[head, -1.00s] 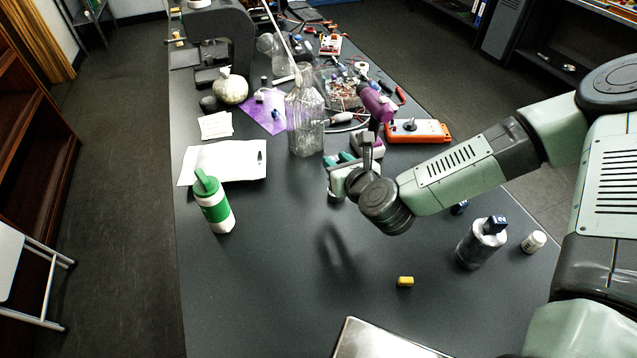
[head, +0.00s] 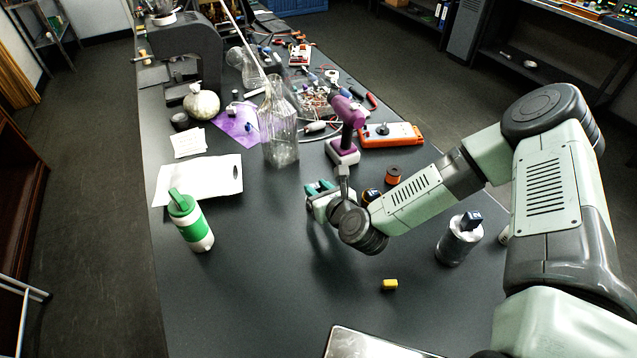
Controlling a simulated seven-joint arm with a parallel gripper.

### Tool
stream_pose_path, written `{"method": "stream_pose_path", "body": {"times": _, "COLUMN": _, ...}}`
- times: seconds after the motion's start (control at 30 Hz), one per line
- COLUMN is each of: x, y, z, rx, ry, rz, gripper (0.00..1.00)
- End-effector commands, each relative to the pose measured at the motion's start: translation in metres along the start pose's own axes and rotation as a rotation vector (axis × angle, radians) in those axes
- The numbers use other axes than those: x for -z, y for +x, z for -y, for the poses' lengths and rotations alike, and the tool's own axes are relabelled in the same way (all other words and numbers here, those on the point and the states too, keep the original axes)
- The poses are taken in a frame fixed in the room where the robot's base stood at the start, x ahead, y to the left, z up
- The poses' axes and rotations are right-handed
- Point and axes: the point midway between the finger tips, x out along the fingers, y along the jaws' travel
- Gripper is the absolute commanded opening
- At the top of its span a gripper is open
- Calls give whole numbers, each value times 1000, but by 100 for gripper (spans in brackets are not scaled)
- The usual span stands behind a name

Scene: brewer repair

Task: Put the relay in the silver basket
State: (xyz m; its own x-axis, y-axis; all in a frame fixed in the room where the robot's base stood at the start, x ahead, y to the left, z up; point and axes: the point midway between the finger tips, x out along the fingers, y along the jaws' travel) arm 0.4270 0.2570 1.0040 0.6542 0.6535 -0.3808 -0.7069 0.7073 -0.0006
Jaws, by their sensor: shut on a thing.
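My gripper (head: 318,198) is over the middle of the table, left of the arm's wrist, with its teal fingertips pointing away from the camera. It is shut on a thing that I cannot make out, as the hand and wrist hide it. I cannot clearly pick out the relay anywhere. A silver-rimmed metal container (head: 333,341), which may be the silver basket, is cut off by the bottom edge of the head view. My gripper is well beyond it.
A green-and-white bottle (head: 190,222) is at left. A glass bottle (head: 280,135), a purple drill (head: 346,125) and an orange meter (head: 391,134) stand beyond my gripper. The table's front middle is mostly clear.

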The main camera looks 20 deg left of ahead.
Motion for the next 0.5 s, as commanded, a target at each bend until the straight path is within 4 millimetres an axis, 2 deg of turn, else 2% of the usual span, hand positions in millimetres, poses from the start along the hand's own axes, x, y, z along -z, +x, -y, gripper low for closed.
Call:
{"method": "stream_pose_path", "body": {"times": 0.37, "x": 3, "y": 1, "z": 0, "rx": 1, "ry": 0, "rz": 0, "gripper": 2}}
{"method": "stream_pose_path", "body": {"times": 0.4, "x": 3, "y": 1, "z": 0, "rx": 1, "ry": 0, "rz": 0, "gripper": 37}}
{"method": "stream_pose_path", "body": {"times": 0.5, "x": 3, "y": 1, "z": 0, "rx": 0, "ry": 0, "rz": 0, "gripper": 52}}
